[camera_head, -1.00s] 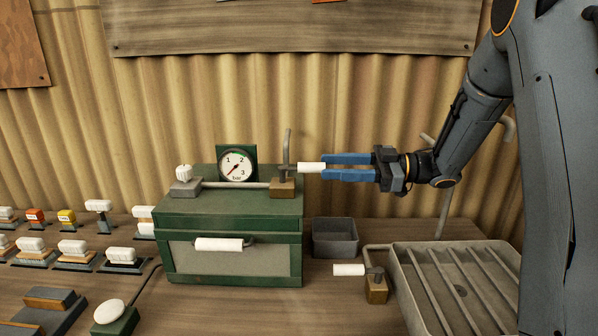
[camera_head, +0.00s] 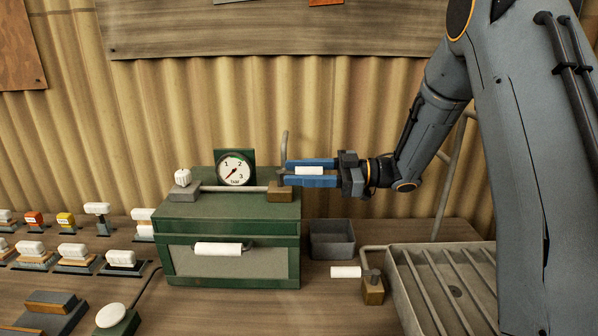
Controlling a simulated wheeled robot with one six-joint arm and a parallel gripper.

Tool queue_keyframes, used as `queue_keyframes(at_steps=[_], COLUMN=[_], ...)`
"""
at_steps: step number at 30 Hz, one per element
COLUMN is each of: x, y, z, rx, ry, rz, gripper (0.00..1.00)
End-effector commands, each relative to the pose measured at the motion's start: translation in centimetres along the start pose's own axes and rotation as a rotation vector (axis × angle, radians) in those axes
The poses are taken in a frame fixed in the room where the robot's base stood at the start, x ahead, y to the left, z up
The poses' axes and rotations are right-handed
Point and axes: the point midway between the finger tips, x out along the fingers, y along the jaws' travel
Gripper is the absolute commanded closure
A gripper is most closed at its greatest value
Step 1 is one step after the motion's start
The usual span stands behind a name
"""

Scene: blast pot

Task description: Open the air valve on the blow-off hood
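The green blow-off hood (camera_head: 228,227) stands on the bench with a closed front panel. On its top right is a valve with a brass-coloured block (camera_head: 279,191). Its white handle (camera_head: 309,170) points right, roughly level. My gripper (camera_head: 287,172) reaches in from the right, its two blue fingers above and below the handle. The fingers look apart, with the handle between them; I cannot tell whether they touch it. The fingertips end close to the block and partly hide the lever. The gauge (camera_head: 235,169) behind has its needle toward the lower left.
A second block (camera_head: 373,290) with a white handle (camera_head: 346,272) sits on the bench beside a ribbed grey tray (camera_head: 402,284). A small grey bin (camera_head: 332,240) stands right of the hood. Several stamp-like items (camera_head: 74,255) lie on the left.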

Motion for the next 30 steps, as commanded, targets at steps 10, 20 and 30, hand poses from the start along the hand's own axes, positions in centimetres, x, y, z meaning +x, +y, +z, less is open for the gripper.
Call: queue_keyframes(at_steps=[10,20,30], x=[0.0,0.0,0.6], y=[0.0,-0.2,-1.3], z=[0.0,-0.1,-0.6], rx=[0.000,-0.001,0.002], ry=[0.000,-0.004,-0.041], rz=[0.000,0.022,0.204], gripper=[1.00,1.00,1.00])
